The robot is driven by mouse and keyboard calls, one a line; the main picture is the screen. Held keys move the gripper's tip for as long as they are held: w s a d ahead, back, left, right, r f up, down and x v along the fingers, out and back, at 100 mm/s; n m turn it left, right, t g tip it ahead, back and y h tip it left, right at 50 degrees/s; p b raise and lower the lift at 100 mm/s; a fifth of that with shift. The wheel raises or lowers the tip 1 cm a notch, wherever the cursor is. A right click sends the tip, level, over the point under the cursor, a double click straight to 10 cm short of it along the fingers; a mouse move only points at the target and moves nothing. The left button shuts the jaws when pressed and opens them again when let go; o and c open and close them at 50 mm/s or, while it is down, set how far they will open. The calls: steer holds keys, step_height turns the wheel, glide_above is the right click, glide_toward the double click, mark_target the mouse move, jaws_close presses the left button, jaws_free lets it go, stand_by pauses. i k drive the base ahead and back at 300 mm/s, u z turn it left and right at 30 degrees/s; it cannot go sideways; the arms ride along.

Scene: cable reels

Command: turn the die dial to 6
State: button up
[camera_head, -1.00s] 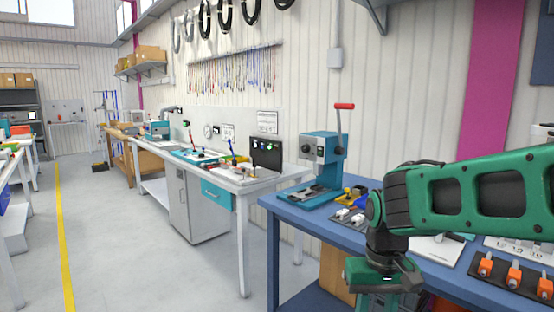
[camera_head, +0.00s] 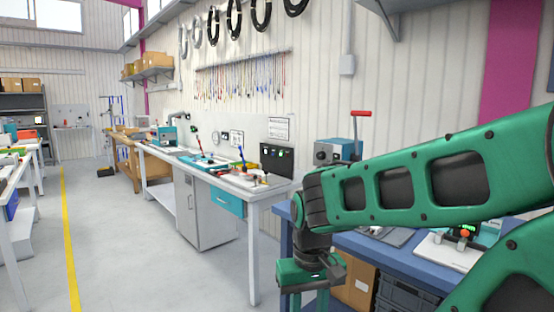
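A teal and grey bench press with a red-handled lever (camera_head: 361,113) stands on the blue bench at the right. Only its upper part (camera_head: 345,149) shows above my arm. A dark round knob (camera_head: 322,154) shows on its grey front face, too small to read any number. My arm covers the lower part of the press. My gripper (camera_head: 312,290) hangs low in front of the blue bench's left end, left of and below the press, apart from it. Its fingers are not clear, and I cannot tell whether it is open.
A white bench (camera_head: 250,188) with a teal drawer stands further back along the wall. The grey floor to the left is clear, with a yellow line (camera_head: 70,240).

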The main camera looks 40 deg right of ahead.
mark_target(321, 155)
steer(key=z, duration=0.2)
steer(key=i, duration=1.3)
steer(key=z, duration=0.6)
